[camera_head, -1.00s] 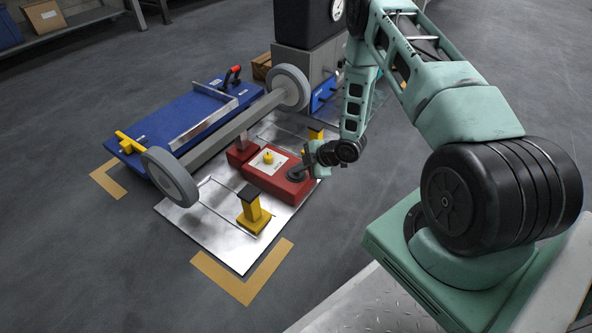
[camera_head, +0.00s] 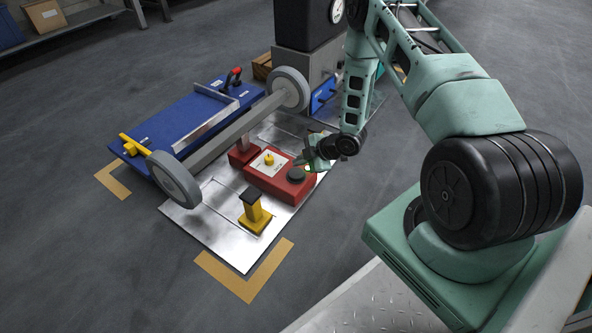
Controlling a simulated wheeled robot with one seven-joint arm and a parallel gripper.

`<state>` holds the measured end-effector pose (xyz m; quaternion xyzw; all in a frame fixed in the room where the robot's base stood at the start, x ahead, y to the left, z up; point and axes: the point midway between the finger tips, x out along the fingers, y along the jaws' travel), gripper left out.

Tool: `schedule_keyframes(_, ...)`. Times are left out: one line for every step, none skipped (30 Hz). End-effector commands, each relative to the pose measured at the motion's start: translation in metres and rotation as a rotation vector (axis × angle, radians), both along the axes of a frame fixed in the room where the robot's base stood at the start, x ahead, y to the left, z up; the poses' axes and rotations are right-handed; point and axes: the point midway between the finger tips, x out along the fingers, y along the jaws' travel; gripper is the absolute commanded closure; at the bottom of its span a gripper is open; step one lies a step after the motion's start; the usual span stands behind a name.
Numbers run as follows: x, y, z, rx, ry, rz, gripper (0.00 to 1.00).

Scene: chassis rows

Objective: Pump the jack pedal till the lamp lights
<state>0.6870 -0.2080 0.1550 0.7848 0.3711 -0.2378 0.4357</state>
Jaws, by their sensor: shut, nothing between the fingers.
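The red jack (camera_head: 278,184) sits on a shiny metal plate (camera_head: 213,226), under a grey axle (camera_head: 235,127) with a wheel at each end. Its round black pedal (camera_head: 296,174) is on the right part of its top. A white label with a yellow knob (camera_head: 268,159) lies left of the pedal. My gripper (camera_head: 304,161) is shut and empty, just above and behind the pedal; I cannot tell whether it touches. A small bright greenish spot shows beside the fingertips; I cannot tell whether it is a lamp.
A yellow stand with a black top (camera_head: 254,208) is at the plate's front. A blue board (camera_head: 180,120) with yellow and red handles lies behind the axle. A grey cabinet (camera_head: 305,68) with a black box on top stands at the back. Floor in front is clear.

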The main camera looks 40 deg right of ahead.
Motion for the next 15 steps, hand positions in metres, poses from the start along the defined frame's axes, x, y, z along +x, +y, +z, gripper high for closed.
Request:
schedule_keyframes(0.0, 0.0, 0.01, -0.001, 0.0, 0.001, 1.0)
schedule_keyframes(0.0, 0.0, 0.013, -0.001, 0.0, 0.001, 1.0)
schedule_keyframes(0.0, 0.0, 0.017, -0.001, 0.0, 0.001, 1.0)
schedule_keyframes(0.0, 0.0, 0.02, -0.001, 0.0, 0.001, 1.0)
schedule_keyframes(0.0, 0.0, 0.023, -0.001, 0.0, 0.001, 1.0)
schedule_keyframes(0.0, 0.0, 0.026, -0.001, 0.0, 0.001, 1.0)
schedule_keyframes(0.0, 0.0, 0.029, -0.001, 0.0, 0.001, 1.0)
schedule_keyframes(0.0, 0.0, 0.031, -0.001, 0.0, 0.001, 1.0)
schedule_keyframes(0.0, 0.0, 0.033, 0.0, 0.0, 0.0, 1.0)
schedule_keyframes(0.0, 0.0, 0.033, 0.0, 0.0, 0.0, 1.0)
schedule_keyframes(0.0, 0.0, 0.033, 0.0, 0.0, 0.0, 1.0)
schedule_keyframes(0.0, 0.0, 0.033, 0.0, 0.0, 0.0, 1.0)
schedule_keyframes(0.0, 0.0, 0.032, 0.0, 0.0, 0.0, 1.0)
schedule_keyframes(0.0, 0.0, 0.032, 0.0, 0.0, 0.0, 1.0)
schedule_keyframes(0.0, 0.0, 0.032, 0.0, 0.0, 0.0, 1.0)
